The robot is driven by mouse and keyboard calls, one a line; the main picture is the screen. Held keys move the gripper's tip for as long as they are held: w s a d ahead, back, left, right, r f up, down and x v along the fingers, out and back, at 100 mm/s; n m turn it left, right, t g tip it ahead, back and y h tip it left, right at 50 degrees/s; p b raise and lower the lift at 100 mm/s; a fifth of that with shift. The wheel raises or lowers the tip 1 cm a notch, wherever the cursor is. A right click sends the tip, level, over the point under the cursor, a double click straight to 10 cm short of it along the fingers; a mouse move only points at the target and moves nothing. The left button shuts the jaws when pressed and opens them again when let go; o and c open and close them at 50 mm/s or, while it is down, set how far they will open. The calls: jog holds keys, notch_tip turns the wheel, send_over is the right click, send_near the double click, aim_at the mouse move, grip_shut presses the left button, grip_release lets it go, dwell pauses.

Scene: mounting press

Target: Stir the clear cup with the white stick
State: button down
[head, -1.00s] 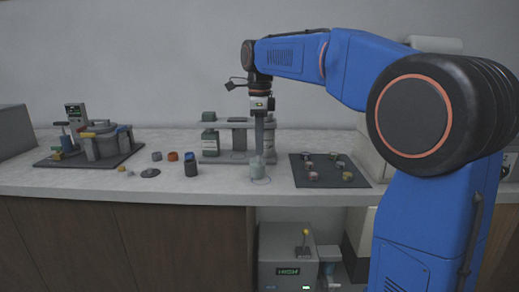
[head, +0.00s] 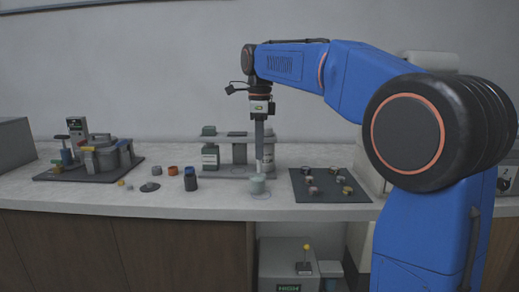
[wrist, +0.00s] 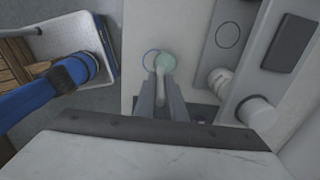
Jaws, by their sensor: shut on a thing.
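The clear cup (head: 257,186) stands on the counter near its front edge and holds pale green contents. In the wrist view the cup (wrist: 166,60) is seen from above, just beyond my fingertips. My gripper (head: 259,144) points straight down above the cup. In the wrist view my gripper (wrist: 161,100) is shut on the white stick (wrist: 160,88), whose end points down at the cup. I cannot tell whether the tip is inside the cup or just above it.
A blue ring mark (wrist: 151,60) lies at the cup. A grey stand with bottles (head: 238,170) is close behind. A dark mat (head: 330,188) with several small samples is at right.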

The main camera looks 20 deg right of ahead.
jog(key=shift+r, duration=0.1)
jog(key=shift+r, duration=2.4)
